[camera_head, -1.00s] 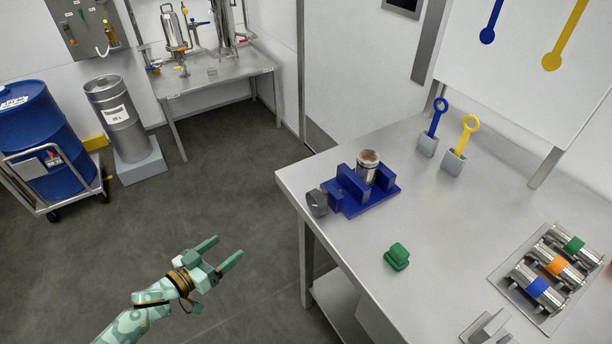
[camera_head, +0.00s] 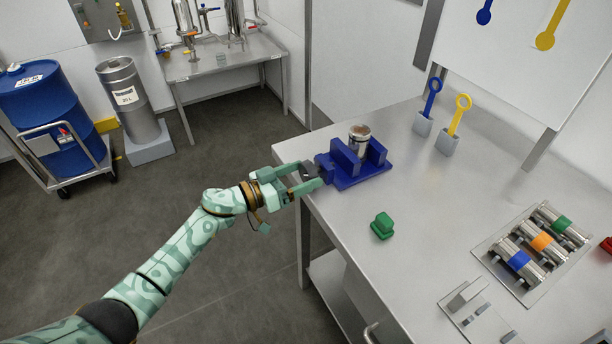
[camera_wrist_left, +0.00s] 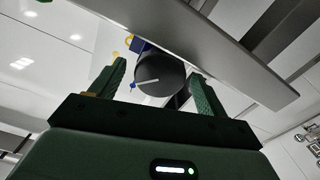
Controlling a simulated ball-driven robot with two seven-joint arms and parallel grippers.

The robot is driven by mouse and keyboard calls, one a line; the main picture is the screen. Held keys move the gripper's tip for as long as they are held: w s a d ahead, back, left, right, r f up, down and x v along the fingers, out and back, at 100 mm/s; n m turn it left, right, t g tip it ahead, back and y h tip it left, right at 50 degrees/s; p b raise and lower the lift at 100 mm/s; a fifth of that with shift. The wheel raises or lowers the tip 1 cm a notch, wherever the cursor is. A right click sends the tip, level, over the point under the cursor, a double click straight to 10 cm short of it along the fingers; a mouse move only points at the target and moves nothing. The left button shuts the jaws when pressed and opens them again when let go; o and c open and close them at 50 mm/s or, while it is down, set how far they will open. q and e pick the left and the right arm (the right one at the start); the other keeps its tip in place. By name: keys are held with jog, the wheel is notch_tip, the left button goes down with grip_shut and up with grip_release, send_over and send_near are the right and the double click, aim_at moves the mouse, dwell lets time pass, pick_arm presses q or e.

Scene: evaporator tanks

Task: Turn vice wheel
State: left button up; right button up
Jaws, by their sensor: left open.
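The blue vice (camera_head: 350,172) stands at the left corner of the steel table, with a metal canister (camera_head: 359,140) upright between its jaws. Its dark grey wheel (camera_head: 310,170) faces left, toward my left gripper, and is partly covered by the fingers. In the left wrist view the round wheel (camera_wrist_left: 158,78) with a white line on its face sits ahead, between the fingertips. My left gripper (camera_head: 306,178) is open, its two green fingers (camera_wrist_left: 155,88) on either side of the wheel. I cannot tell whether they touch it. My right gripper is not in view.
The steel table (camera_head: 430,200) carries a green block (camera_head: 382,226), a tray with several banded metal cylinders (camera_head: 518,262), and blue (camera_head: 429,105) and yellow (camera_head: 456,120) ring-handled tools in holders. The table edge (camera_wrist_left: 215,50) is close to the gripper. Open floor lies to the left.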

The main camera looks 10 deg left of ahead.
pick_arm(q)
jog(key=shift+w+d, duration=0.45)
jog(key=shift+d, duration=0.1)
jog(key=c, duration=1)
jog(key=shift+m, duration=1.4)
jog(key=shift+m+p, duration=0.3)
jog(key=shift+m, duration=1.4)
